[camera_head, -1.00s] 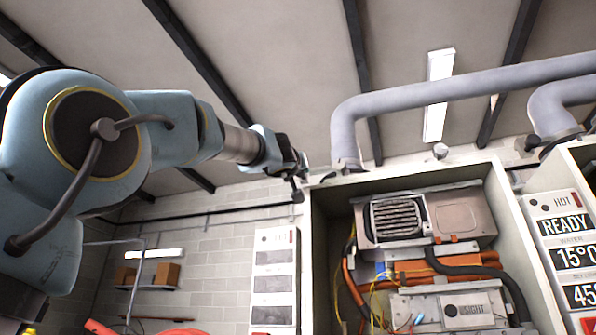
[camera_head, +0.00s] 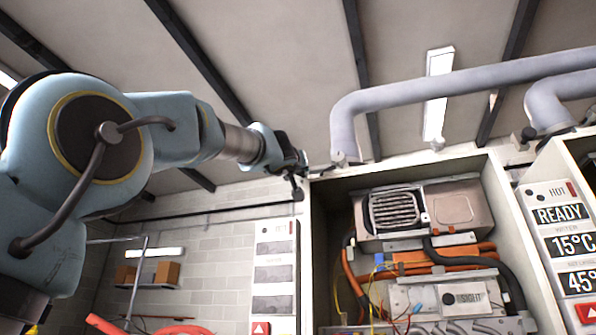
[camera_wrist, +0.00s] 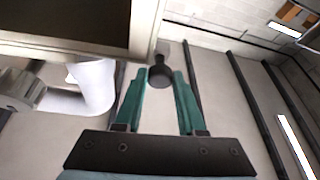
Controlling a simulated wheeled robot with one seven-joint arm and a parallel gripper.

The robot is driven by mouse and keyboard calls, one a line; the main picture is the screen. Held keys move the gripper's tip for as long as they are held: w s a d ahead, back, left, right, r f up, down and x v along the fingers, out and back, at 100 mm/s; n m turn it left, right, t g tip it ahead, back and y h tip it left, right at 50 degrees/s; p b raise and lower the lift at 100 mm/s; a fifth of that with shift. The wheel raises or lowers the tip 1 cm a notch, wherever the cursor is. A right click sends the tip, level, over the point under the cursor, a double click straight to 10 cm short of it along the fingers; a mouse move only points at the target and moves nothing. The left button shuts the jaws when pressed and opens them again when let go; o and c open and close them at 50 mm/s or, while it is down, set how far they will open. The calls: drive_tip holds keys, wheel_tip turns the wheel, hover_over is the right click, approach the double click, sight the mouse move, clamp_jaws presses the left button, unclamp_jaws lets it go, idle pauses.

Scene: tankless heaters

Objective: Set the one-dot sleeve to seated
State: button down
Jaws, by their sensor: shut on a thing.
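My gripper (camera_head: 300,166) is at the upper left corner of the open heater cabinet (camera_head: 308,235), just left of the lower end of a grey pipe (camera_head: 343,140). In the wrist view, the two teal fingers of my gripper (camera_wrist: 160,82) are closed on a dark round-ended knob or handle (camera_wrist: 160,74). A pale pipe end (camera_wrist: 93,84) and a grey cylindrical fitting (camera_wrist: 22,86) are to the left of the fingers. I cannot make out any dot marks, so I cannot tell which part is the one-dot sleeve or whether it is seated.
The cabinet edge (camera_wrist: 146,28) is close to the fingers in the wrist view. A second pipe (camera_head: 548,103) and a display panel reading READY (camera_head: 558,214) are at the right. Wires and orange hoses (camera_head: 350,270) fill the cabinet. Open air lies below my arm.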

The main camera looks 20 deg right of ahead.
drive_tip(key=shift+f+b, duration=0.55)
drive_tip(key=shift+f, duration=0.35)
drive_tip(key=c, duration=0.5)
unclamp_jaws()
drive_tip(key=b+v, duration=0.5)
drive_tip(key=v, duration=0.5)
drive_tip(key=shift+s+a+b, duration=0.25)
drive_tip(key=shift+s+b, duration=0.05)
drive_tip(key=shift+b, duration=0.1)
drive_tip(key=shift+f, duration=0.15)
